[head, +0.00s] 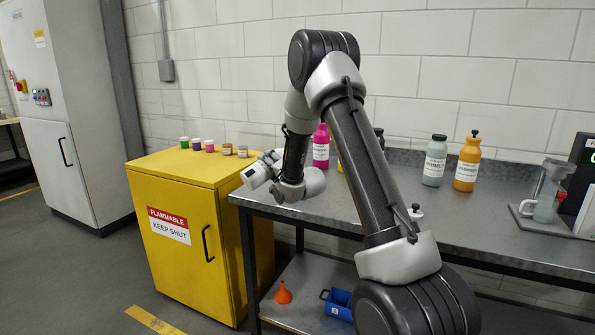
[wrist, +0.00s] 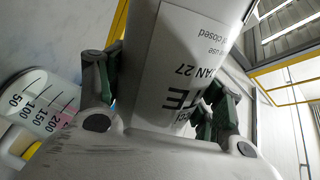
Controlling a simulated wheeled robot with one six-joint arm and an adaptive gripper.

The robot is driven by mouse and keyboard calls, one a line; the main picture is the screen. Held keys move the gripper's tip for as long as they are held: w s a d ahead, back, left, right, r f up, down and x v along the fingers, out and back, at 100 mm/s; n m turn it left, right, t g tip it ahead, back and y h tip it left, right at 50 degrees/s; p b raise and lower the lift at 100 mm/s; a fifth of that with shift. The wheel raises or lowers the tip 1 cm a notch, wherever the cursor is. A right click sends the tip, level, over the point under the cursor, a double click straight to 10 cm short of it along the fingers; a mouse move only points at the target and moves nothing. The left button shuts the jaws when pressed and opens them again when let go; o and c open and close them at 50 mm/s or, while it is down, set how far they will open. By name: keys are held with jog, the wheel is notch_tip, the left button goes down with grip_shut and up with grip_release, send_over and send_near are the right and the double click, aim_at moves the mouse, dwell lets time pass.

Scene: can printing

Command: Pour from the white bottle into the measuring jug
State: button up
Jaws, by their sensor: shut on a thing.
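The bottle is tipped well over there. In the wrist view the bottle (wrist: 170,65) fills the middle, its label upside down, with the dark fingers of my gripper (wrist: 158,100) on both sides. The measuring jug (wrist: 42,105), pale with black graduations and a pink mark, shows at the left of the wrist view. I cannot pick it out in the head view. The bottle's mouth and any stream are not visible.
The steel bench (head: 470,225) carries a magenta bottle (head: 321,148), a grey bottle (head: 435,161), an orange bottle (head: 467,163) and a stand with a clear cup (head: 545,207). The yellow cabinet (head: 185,225) holds several small jars. An orange funnel (head: 283,293) sits on the lower shelf.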

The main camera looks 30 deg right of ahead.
jog(key=shift+a+m, duration=0.1)
jog(key=shift+m, duration=0.3)
dwell(1.3)
jog(key=shift+d+r+m+p, duration=0.2)
jog(key=shift+r+m+p, duration=0.1)
jog(key=shift+p, duration=0.1)
dwell(1.3)
